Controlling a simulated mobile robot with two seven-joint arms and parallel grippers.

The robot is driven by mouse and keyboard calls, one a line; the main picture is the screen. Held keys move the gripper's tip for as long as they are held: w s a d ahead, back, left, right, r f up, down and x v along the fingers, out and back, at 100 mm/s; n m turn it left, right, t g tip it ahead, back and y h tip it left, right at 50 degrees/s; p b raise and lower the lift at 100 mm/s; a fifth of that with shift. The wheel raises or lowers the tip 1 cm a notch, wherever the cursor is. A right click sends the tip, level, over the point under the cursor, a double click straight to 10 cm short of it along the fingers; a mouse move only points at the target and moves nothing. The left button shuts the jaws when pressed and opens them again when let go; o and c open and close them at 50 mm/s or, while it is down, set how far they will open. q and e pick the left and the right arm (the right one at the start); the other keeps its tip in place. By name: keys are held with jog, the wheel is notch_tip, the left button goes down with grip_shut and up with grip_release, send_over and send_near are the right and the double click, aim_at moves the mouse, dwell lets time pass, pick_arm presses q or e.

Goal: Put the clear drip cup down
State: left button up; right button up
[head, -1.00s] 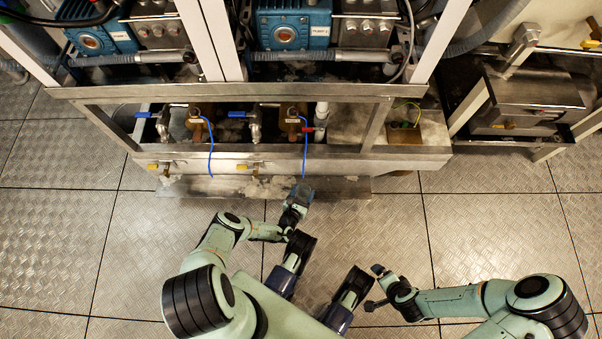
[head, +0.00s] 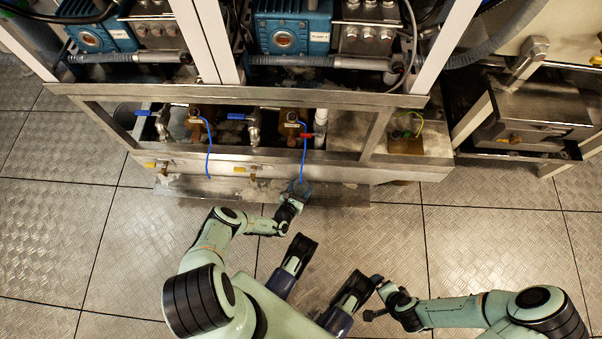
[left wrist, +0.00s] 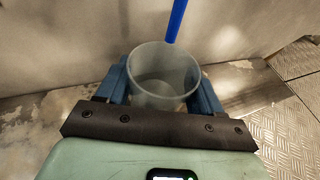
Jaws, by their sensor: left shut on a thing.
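The clear drip cup (left wrist: 165,70) shows in the left wrist view, upright between the two blue fingers of my left gripper (left wrist: 162,88), which is shut on it. A blue tube (left wrist: 177,18) hangs down to the cup's far rim; I cannot tell whether its end is inside. In the head view my left gripper (head: 298,190) is over the metal ledge (head: 230,190) at the foot of the rack, below the right-hand blue tube (head: 304,150). The cup is hard to make out there. My right gripper (head: 374,287) is away at the lower right, its fingers unclear.
The rack's lower frame beam (head: 280,165) stands just behind the ledge, with yellow-handled valves (head: 240,169) on it. Another blue tube (head: 209,150) hangs further left. A steel box (head: 525,115) stands at the right. The tiled floor (head: 480,235) in front is clear.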

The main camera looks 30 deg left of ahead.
pick_arm(q)
jog(key=shift+f+b, duration=0.85)
jog(key=shift+f, duration=0.15)
jog(key=o, duration=1.1)
